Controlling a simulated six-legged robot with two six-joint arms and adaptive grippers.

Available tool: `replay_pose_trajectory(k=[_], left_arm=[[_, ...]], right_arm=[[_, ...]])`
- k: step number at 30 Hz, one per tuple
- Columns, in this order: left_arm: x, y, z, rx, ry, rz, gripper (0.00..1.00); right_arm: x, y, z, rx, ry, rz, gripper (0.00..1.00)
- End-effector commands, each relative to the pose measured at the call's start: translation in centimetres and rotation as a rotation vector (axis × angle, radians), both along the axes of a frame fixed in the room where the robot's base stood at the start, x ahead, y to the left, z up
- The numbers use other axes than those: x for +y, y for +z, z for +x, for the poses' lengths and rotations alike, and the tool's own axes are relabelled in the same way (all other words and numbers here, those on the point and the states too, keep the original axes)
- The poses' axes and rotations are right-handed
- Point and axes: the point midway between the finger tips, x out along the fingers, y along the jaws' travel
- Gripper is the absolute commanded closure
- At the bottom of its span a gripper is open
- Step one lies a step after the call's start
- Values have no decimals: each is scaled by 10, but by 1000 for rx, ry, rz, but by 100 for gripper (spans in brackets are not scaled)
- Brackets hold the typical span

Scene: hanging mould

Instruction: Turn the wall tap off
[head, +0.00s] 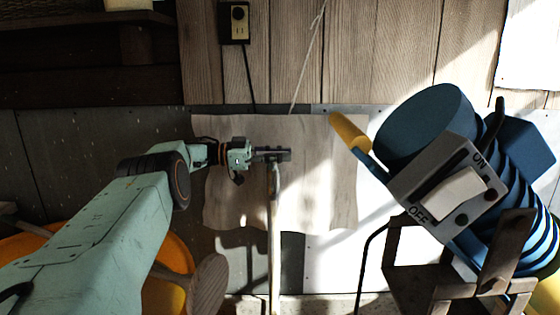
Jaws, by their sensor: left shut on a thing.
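My left arm comes in from the lower left, and its gripper (270,155) is at the top of a thin pale upright pipe (274,235) in front of the wall. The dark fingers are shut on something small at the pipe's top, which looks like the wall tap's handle. The fingers hide most of the tap, so I cannot tell how far its handle is turned. No water shows clearly. My right gripper is not in view.
A blue motor-like machine (425,125) with an ON/OFF switch box (450,190) and a yellow handle (348,131) fills the right side. A brown wooden frame (425,270) stands below it. An orange round object (175,265) lies behind my arm. A black socket box (234,22) hangs above.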

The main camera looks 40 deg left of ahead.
Motion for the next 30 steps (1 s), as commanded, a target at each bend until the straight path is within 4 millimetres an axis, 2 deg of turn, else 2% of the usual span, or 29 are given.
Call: replay_pose_trajectory(k=[18,19,27,30], left_arm=[[-2,0,0,1,-14,-1,100],[-2,0,0,0,-15,-2,85],[-1,0,0,0,-12,0,63],[-1,0,0,-1,-11,-1,63]], right_arm=[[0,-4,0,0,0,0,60],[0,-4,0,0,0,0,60],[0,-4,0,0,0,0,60],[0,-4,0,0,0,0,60]])
